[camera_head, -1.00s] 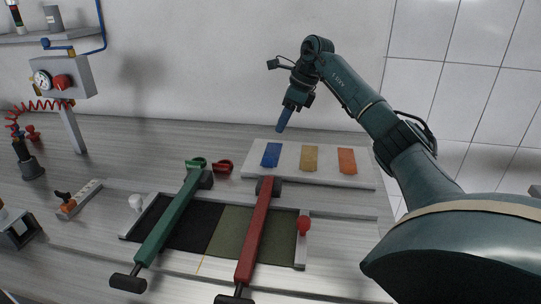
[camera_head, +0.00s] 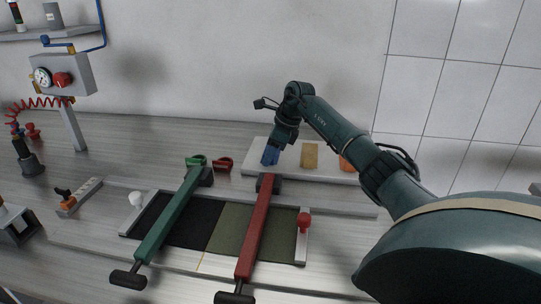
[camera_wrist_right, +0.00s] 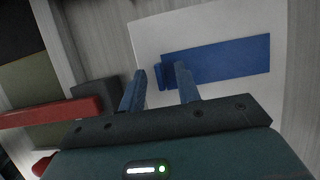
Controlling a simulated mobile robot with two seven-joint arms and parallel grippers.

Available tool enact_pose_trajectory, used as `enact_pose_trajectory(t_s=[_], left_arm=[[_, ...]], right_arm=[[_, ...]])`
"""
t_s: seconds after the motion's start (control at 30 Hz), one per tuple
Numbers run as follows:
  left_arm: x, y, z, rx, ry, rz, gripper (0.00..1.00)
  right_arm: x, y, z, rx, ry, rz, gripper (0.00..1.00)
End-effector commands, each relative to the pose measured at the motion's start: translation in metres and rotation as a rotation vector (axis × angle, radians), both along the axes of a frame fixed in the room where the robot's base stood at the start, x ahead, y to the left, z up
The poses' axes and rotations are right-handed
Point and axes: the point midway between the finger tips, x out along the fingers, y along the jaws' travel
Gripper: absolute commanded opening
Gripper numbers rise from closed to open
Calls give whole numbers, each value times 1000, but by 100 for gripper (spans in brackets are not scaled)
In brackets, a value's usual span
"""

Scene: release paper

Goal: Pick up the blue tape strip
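The blue tape strip (camera_wrist_right: 222,60) lies flat on the white board (camera_wrist_right: 200,22) in the right wrist view, with a small raised-looking blue tab (camera_wrist_right: 160,76) at its near left end. My right gripper (camera_wrist_right: 161,72) is open, its two blue fingers apart, with the tab between the fingertips as seen from the wrist. I cannot tell whether the fingers touch it. In the head view my right gripper (camera_head: 270,158) is over the left end of the board and covers most of the blue strip. My left gripper is not in view.
A yellow strip (camera_head: 309,156) and an orange strip (camera_head: 346,163) lie to the right on the same board. A red-armed bar (camera_head: 254,230) and a green-armed bar (camera_head: 168,220) stand in front, over a dark mat. Green and red tape rings (camera_head: 223,164) lie left of the board.

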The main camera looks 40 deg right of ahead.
Motion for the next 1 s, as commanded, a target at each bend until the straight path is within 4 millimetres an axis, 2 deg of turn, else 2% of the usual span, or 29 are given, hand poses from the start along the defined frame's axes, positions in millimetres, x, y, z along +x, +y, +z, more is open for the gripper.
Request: enact_pose_trajectory(t_s=[0.13, 0.53, 0.83, 1.0], left_arm=[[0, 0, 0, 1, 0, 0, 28], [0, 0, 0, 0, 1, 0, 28], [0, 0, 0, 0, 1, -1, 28], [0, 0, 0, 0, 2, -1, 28]], right_arm=[[0, 0, 0, 0, 0, -1, 32], [0, -1, 0, 0, 1, -1, 0], [0, -1, 3, 0, 0, -1, 0], [0, -2, 26, -3, -3, -3, 0]])
